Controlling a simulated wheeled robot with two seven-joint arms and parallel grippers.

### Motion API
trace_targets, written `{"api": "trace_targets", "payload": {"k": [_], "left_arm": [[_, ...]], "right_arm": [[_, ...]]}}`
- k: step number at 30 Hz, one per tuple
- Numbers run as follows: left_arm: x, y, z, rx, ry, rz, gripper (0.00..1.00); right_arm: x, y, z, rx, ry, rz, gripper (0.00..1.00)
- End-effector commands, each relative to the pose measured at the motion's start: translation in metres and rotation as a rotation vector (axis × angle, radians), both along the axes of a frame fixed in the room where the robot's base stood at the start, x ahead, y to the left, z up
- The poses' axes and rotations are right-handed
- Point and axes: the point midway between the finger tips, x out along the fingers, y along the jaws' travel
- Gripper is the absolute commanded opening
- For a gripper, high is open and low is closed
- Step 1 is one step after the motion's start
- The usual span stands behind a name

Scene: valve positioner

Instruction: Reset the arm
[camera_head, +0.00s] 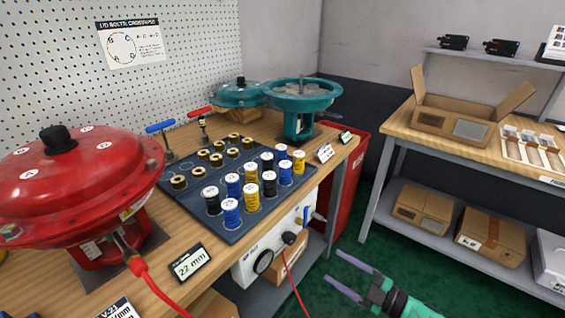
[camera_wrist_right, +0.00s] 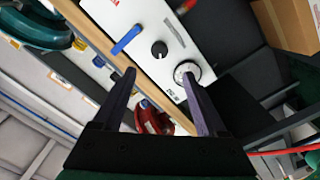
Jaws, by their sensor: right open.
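My right gripper (camera_head: 352,278) is open and empty at the lower right of the head view, over the green floor in front of the bench. Its two dark fingers also show in the right wrist view (camera_wrist_right: 165,100), spread apart with nothing between them that they touch. In the wrist view a white panel with a blue lever (camera_wrist_right: 126,41), a black knob (camera_wrist_right: 159,49) and a round gauge (camera_wrist_right: 187,73) lies beyond the fingertips. My left gripper is not in view.
A red actuator (camera_head: 80,190) stands on the wooden bench at left. Teal actuator parts (camera_head: 300,100) stand farther back. A shelf with boxes (camera_head: 455,120) is at right. A red hose (camera_head: 155,290) crosses the bench front.

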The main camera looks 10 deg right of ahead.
Motion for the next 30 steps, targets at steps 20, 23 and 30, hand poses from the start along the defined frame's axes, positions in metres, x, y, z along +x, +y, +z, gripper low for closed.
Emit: {"api": "trace_targets", "payload": {"k": [20, 23, 30], "left_arm": [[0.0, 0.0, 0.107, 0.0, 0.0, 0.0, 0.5], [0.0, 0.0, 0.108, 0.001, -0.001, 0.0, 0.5], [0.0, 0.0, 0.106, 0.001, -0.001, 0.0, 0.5]], "right_arm": [[-0.295, -0.034, -0.3, -0.034, 1.494, -0.943, 0.75], [-0.318, -0.025, -0.305, -0.048, 1.565, -0.96, 0.75], [-0.32, -0.025, -0.307, -0.051, 1.571, -0.962, 0.75]]}}
